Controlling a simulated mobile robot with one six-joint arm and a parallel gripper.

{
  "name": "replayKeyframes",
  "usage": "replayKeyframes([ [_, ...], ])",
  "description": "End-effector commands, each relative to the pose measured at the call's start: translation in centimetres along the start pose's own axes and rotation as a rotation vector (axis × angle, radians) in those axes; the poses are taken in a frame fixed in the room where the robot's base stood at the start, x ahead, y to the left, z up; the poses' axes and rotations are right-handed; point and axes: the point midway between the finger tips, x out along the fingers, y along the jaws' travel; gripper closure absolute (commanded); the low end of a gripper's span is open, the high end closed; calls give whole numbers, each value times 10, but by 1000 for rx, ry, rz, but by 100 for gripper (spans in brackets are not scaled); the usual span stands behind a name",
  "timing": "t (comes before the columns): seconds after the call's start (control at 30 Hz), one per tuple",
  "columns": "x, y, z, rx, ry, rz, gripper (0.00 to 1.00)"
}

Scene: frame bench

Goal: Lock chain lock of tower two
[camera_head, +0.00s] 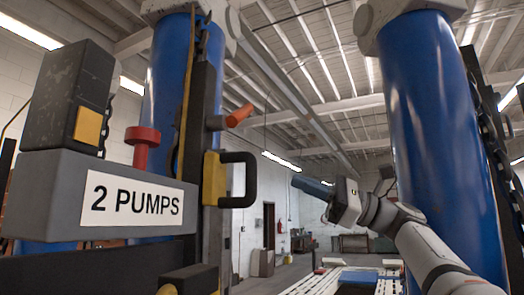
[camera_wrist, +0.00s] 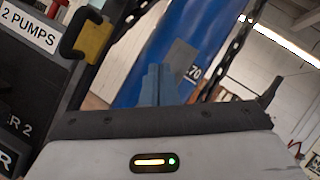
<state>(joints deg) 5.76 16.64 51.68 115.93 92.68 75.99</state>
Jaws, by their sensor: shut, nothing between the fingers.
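The left tower with its blue cylinder (camera_head: 168,75) carries a "2 PUMPS" label (camera_head: 133,205). The wrist view shows that label (camera_wrist: 30,25) and, lower, a partly cut-off plate ending in "R 2" (camera_wrist: 18,127). I cannot tell which part is the chain lock. My gripper (camera_head: 300,183) is shut and empty, in the air right of the handle and apart from it. Its blue fingers (camera_wrist: 158,72) also show in the wrist view.
A second blue cylinder (camera_head: 440,130) stands at right, behind my arm, with a dark chain (camera_head: 497,150) beside it. A chain (camera_wrist: 236,45) also crosses the wrist view. The space between the towers is open.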

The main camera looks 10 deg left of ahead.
Motion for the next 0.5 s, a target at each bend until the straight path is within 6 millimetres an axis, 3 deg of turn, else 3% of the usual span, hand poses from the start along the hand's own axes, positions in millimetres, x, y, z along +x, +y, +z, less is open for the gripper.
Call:
replayKeyframes([
  [0.17,-3,-5,23,25,-113,30,100],
  [0.5,-2,-5,26,28,-123,33,100],
])
